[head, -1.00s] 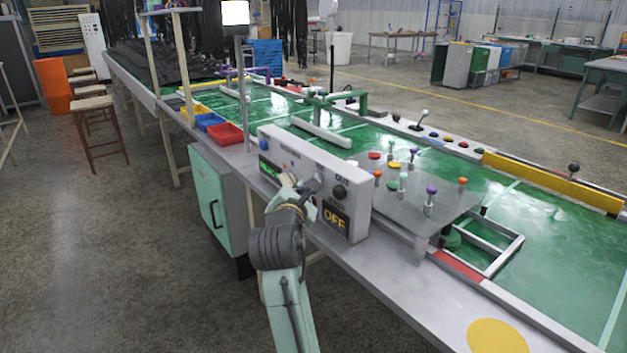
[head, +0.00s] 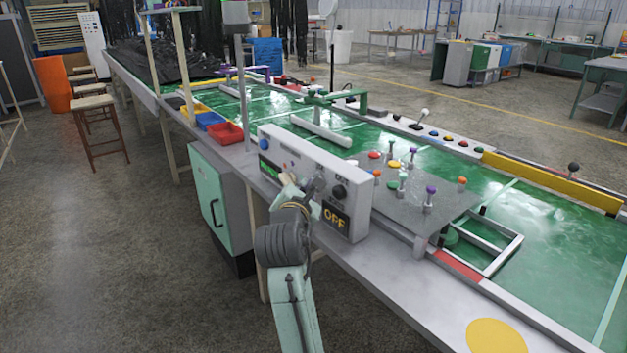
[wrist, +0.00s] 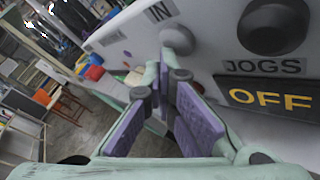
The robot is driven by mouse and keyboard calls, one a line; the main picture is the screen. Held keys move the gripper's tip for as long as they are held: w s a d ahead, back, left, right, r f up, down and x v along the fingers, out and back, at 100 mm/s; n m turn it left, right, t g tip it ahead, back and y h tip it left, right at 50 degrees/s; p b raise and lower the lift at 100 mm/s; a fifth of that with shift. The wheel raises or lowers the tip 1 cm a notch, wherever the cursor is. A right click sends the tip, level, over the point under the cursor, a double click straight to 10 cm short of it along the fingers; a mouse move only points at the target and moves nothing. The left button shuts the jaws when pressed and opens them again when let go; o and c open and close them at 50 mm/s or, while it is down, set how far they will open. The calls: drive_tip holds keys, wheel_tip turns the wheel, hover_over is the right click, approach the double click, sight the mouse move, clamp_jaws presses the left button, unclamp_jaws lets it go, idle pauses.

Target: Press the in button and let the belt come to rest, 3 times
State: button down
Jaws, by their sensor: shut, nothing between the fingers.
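The control box (head: 300,165) stands on the near edge of the belt table. In the wrist view the in button (wrist: 178,41) is a pale grey round knob under the label "IN". My gripper (wrist: 168,72) is shut and empty, its purple-padded fingers just below and left of the in button; I cannot tell whether they touch it. In the head view my gripper (head: 312,186) is in front of the box face and hides the in button. The dark out knob (head: 339,192) is to the right; it also shows in the wrist view (wrist: 272,25). The green belt (head: 540,250) runs behind.
The jogs display (wrist: 270,98) reads "OFF". A plate with coloured knobs (head: 415,205) is behind the box. Red bin (head: 226,133) and blue bin (head: 209,120) stand to the left.

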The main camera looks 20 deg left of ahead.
idle(0.4)
drive_tip(key=shift+s+a+p, duration=0.3)
drive_tip(key=shift+s+a, duration=0.25)
drive_tip(key=shift+s, duration=0.15)
drive_tip(key=s+a, duration=0.1)
drive_tip(key=s, duration=0.1)
drive_tip(key=s+a+p, duration=0.1)
drive_tip(key=s+a, duration=0.1)
idle(0.3)
drive_tip(key=shift+w, duration=0.1)
idle(4.1)
